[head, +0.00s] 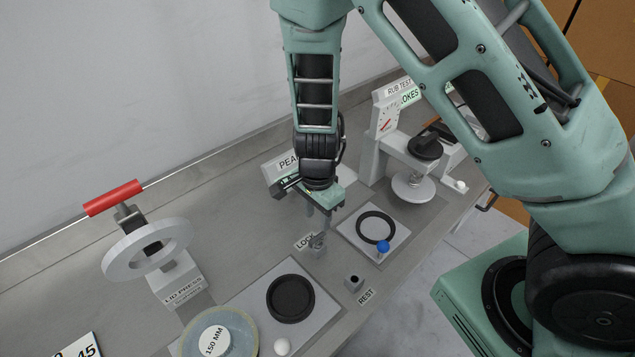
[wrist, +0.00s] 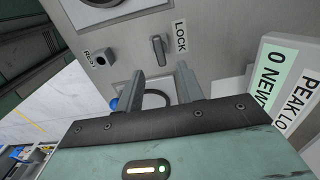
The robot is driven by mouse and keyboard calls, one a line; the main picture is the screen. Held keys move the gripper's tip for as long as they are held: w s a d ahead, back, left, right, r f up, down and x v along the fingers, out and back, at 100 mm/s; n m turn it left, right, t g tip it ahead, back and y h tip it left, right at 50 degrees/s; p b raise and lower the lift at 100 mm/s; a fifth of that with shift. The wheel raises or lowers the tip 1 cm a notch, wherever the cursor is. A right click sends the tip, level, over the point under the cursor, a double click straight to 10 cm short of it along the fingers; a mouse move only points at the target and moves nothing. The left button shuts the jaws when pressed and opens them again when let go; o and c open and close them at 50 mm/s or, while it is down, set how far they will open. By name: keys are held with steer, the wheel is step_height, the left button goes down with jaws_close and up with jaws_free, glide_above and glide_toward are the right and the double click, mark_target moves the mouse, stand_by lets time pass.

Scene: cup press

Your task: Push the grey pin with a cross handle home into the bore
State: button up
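The grey pin with a cross handle (head: 318,240) stands in a small grey block beside the LOCK label (head: 305,241). In the wrist view its handle (wrist: 158,50) lies just beyond my fingertips, roughly in line with the gap between them. How deep the pin sits in the bore cannot be told, as the handle covers the hole. My gripper (head: 319,221) points down above the pin. In the wrist view its two fingers (wrist: 160,72) are apart, with nothing between them. I see no clear contact with the handle.
The REST block (head: 353,283) with an empty dark hole stands nearby. A plate with a black ring (head: 376,227) and blue ball knob (head: 383,246) is to the right. A black disc (head: 290,298) lies front-left. The peak-load display (wrist: 290,95) stands close to my gripper.

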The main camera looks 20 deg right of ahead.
step_height(320, 180, up, 10)
steer(key=shift+p, duration=0.3)
stand_by(0.7)
steer(key=s+a+r+n+b, duration=0.2)
steer(key=s+a+n+b, duration=0.1)
steer(key=s+n, duration=0.7)
steer(key=s+a+r+n+b, duration=0.2)
steer(key=s+n+b, duration=0.3)
steer(key=s+n, duration=0.5)
steer(key=shift+a+n+y, duration=0.3)
steer(key=shift+a+n, duration=0.35)
steer(key=shift+n, duration=0.45)
